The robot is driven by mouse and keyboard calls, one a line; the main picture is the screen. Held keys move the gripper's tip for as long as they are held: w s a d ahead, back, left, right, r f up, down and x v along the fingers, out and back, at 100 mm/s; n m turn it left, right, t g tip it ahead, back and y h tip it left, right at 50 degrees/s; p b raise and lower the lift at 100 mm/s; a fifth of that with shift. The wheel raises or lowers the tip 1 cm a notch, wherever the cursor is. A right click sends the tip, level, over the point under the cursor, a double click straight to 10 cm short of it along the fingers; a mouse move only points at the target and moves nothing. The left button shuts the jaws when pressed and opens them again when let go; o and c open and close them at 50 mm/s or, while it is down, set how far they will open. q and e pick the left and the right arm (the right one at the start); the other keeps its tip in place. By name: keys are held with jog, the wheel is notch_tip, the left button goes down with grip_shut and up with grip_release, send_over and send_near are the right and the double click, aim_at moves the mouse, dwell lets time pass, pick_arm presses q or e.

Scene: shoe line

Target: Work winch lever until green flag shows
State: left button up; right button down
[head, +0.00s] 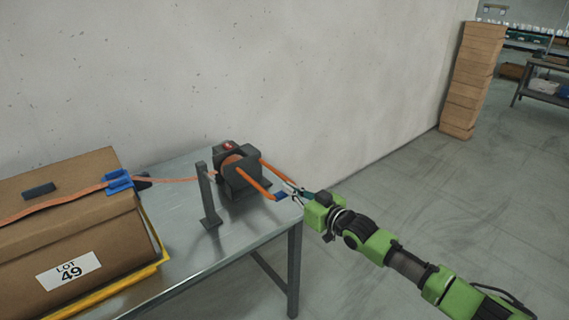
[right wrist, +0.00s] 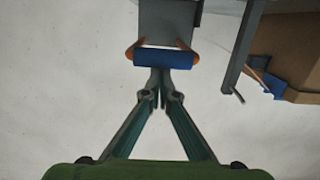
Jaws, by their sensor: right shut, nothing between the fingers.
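The winch (head: 240,172) is a dark grey block with an orange drum, standing on the metal table near the wall. A small red mark (head: 228,146) shows on its top; I see no green flag. The lever has two orange arms (head: 255,182) reaching toward the right, joined by a blue grip (head: 281,196). The blue grip also shows in the right wrist view (right wrist: 165,59). My right gripper (head: 290,191) is shut and empty, its fingertips (right wrist: 160,78) right at the blue grip; I cannot tell whether they touch. My left gripper is out of view.
An orange strap (head: 180,179) runs from the winch past a grey post (head: 207,195) to a cardboard box (head: 70,215) labelled LOT 49. The table (head: 225,232) ends just right of the winch. Stacked cartons (head: 473,80) stand farther off by the wall.

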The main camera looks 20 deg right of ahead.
jog(key=f+p+v, duration=0.1)
jog(key=v, duration=0.8)
jog(key=shift+s+r, duration=0.25)
jog(key=shift+r, duration=0.25)
dwell(0.4)
dwell(0.5)
